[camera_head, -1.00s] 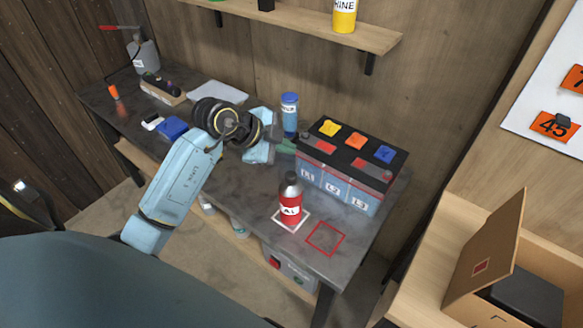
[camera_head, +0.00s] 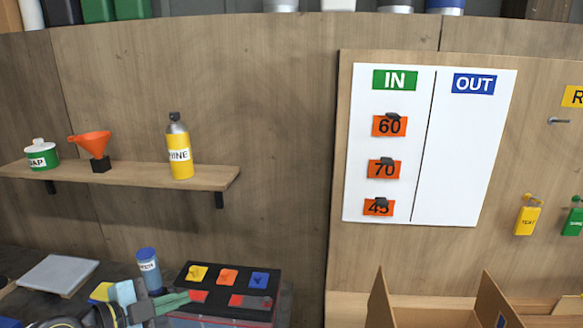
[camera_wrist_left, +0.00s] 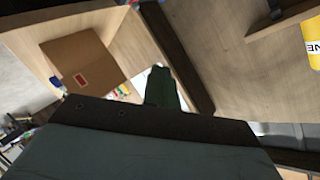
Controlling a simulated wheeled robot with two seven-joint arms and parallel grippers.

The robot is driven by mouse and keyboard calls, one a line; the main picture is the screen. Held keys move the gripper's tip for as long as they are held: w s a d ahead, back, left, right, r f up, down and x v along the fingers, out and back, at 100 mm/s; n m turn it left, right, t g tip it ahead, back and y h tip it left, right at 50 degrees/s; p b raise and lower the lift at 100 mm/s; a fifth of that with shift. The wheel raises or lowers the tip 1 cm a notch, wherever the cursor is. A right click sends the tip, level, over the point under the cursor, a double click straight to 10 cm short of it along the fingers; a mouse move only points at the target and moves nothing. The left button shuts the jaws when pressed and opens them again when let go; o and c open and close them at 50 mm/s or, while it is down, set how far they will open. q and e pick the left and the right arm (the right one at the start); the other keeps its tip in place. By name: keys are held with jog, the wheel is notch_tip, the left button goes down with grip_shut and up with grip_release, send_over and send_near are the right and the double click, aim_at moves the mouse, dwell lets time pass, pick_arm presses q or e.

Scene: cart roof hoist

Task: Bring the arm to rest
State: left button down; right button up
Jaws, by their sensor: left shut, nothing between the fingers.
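My left gripper (camera_head: 188,297) shows at the bottom left of the head view, its green fingers closed together with nothing between them. Its tips are at the left end of the black-topped battery (camera_head: 242,287); whether they touch it I cannot tell. Only the light blue and dark wrist of the left arm shows behind the fingers. In the left wrist view the dark green fingers of this gripper (camera_wrist_left: 165,88) point toward the wooden wall. My right gripper is not in view.
A blue-capped bottle (camera_head: 148,270) stands close behind my left gripper. A whiteboard (camera_head: 460,150) hangs at right, over an open cardboard box (camera_head: 440,312).

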pick_arm(q)
jog(key=s+a+r+n+t+y, duration=0.2)
jog(key=s+r+n+t+y, duration=0.15)
jog(key=r+n+t, duration=0.6)
jog(key=s+a+f+n+g+y, duration=0.45)
jog(key=a+f+n+y, duration=0.25)
jog(key=f+n+y, duration=0.3)
jog(key=s+d+f+m+g+h, duration=0.2)
jog(key=s+d+f+g, duration=0.4)
jog(key=s, duration=0.3)
jog(key=s+d+f+m+g+h, duration=0.2)
jog(key=s+d+f+g+h, duration=0.15)
jog(key=s+f+g, duration=0.4)
jog(key=s+f+b, duration=0.3)
jog(key=f+b, duration=0.1)
jog(key=f, duration=2.8)
jog(key=s+a+f+g+b, duration=0.1)
jog(key=s+a+f+b, duration=0.1)
jog(key=s+f, duration=1.4)
jog(key=shift+f+m+g+y+b, duration=0.35)
jog(key=shift+f+m+y+b, duration=0.1)
jog(key=shift+b, duration=0.45)
